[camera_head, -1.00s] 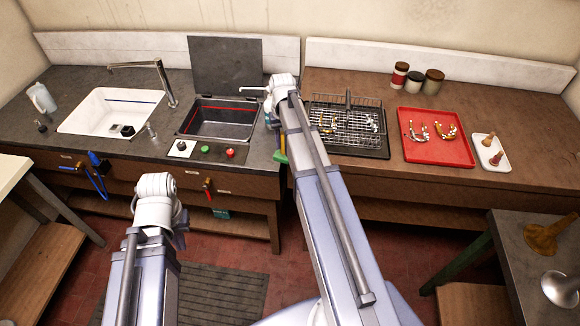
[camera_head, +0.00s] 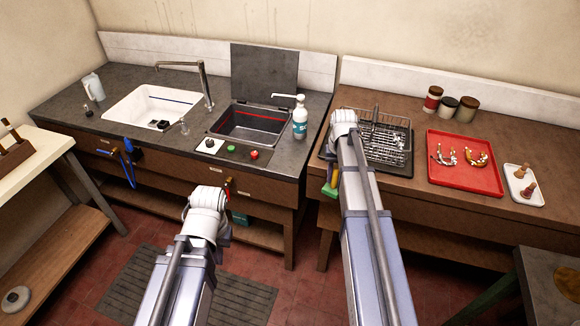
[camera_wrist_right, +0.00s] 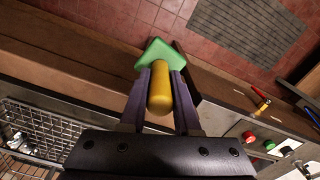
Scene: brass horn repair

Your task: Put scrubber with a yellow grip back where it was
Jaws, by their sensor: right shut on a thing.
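The scrubber (camera_wrist_right: 160,88) has a yellow cylindrical grip and a green block head. My right gripper (camera_wrist_right: 160,92) is shut on the yellow grip in the right wrist view. The green head sticks out beyond the fingertips, over the floor and counter front. In the head view a bit of the scrubber (camera_head: 330,190) shows beside my right wrist, in front of the counter edge, left of the wire basket. My left gripper (camera_head: 225,212) is low in front of the sink counter; its fingers are mostly hidden behind the wrist.
A white sink (camera_head: 150,103), a dark basin (camera_head: 252,125) and a pump bottle (camera_head: 300,120) are on the grey counter. A wire basket (camera_head: 385,140), red tray (camera_head: 465,172) and white tray (camera_head: 523,190) are on the wooden counter. Blue-handled tools (camera_head: 128,165) hang at the counter front.

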